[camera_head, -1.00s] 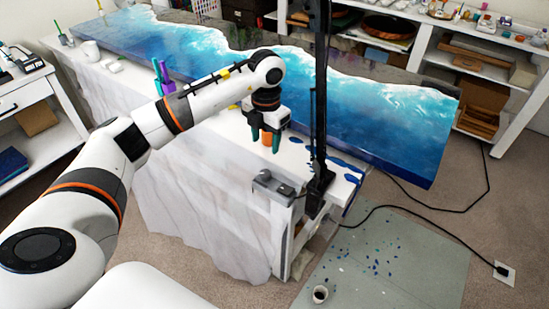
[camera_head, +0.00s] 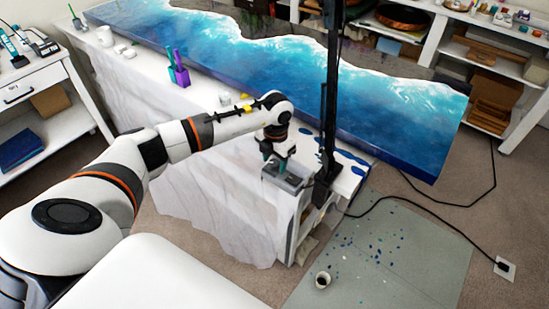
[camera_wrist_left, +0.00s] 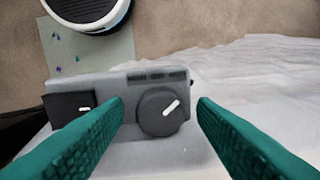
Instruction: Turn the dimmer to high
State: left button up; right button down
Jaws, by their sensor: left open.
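The dimmer is a grey box (camera_head: 284,178) at the near corner of the white-covered table. In the left wrist view the dimmer box (camera_wrist_left: 120,84) shows a round dark knob (camera_wrist_left: 160,112) with a white pointer line aimed to the upper right. A black square switch with a small white mark (camera_wrist_left: 72,108) sits to its left. My left gripper (camera_head: 275,168) is right over the box. In the wrist view its green fingers (camera_wrist_left: 160,118) are open, one on each side of the knob, with gaps between them and the knob. My right gripper is out of view.
A black upright post (camera_head: 326,100) stands close right of the dimmer. The blue-and-white resin slab (camera_head: 400,125) lies behind it. A grey mat (camera_head: 390,260) with coloured specks and a cup (camera_head: 322,280) lies on the floor. A black cable (camera_head: 425,205) runs to a floor outlet.

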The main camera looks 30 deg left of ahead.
pick_arm(q)
jog(key=c, duration=1)
jog(key=shift+o, duration=0.2)
jog(key=m+b, duration=0.4)
jog(key=shift+f, duration=0.2)
jog(key=m+b, duration=0.4)
jog(key=m, duration=0.1)
jog(key=shift+m, duration=0.4)
jog(key=m+b, duration=0.3)
jog(key=m, duration=0.2)
jog(key=shift+r+b, duration=0.1)
jog(key=shift+b, duration=0.25)
jog(key=m+b, duration=0.2)
jog(key=m, duration=0.3)
jog(key=shift+r+h, duration=0.15)
jog(key=shift+h, duration=0.15)
jog(key=shift+a, duration=0.1)
